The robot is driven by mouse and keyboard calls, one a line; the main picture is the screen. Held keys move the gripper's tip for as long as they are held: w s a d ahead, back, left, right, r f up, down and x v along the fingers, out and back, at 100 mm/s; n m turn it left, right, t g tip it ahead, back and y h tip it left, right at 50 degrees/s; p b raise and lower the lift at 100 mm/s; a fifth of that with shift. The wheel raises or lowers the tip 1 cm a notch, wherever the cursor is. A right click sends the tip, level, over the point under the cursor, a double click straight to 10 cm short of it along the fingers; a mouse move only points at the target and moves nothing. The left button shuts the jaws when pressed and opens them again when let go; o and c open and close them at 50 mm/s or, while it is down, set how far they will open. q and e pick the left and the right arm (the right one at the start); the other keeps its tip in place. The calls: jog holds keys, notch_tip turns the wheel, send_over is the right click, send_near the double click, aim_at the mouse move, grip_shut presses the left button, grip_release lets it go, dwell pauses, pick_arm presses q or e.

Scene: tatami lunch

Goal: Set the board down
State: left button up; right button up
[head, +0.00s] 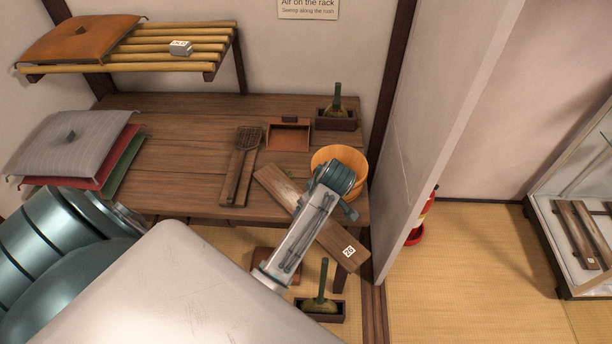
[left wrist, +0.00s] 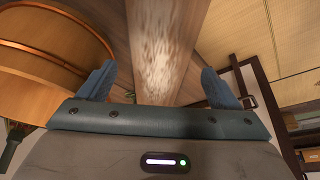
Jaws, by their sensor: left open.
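The board is a long brown wooden plank (head: 283,188) with a white number tag near its right end. It lies at a slant by the table's front right corner, its tagged end reaching out past the front edge. My left gripper (head: 347,207) is over the middle of the board and hides part of it. In the left wrist view the board (left wrist: 160,45) runs between the two open fingers (left wrist: 158,88), with a gap on each side and a pale scuffed patch on its face. I cannot tell whether the board lies flat on the table. My right gripper is not in view.
A round wooden tub (head: 325,156) stands right behind the board. Another brush box (head: 322,309) is on the floor. Cushions (head: 60,150) lie left.

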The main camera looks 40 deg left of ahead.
pick_arm(q)
jog(key=shift+p+x, duration=0.55)
jog(key=shift+x, duration=1.8)
jog(key=shift+s+d, duration=0.1)
jog(key=shift+d, duration=0.05)
jog(key=c, duration=0.9)
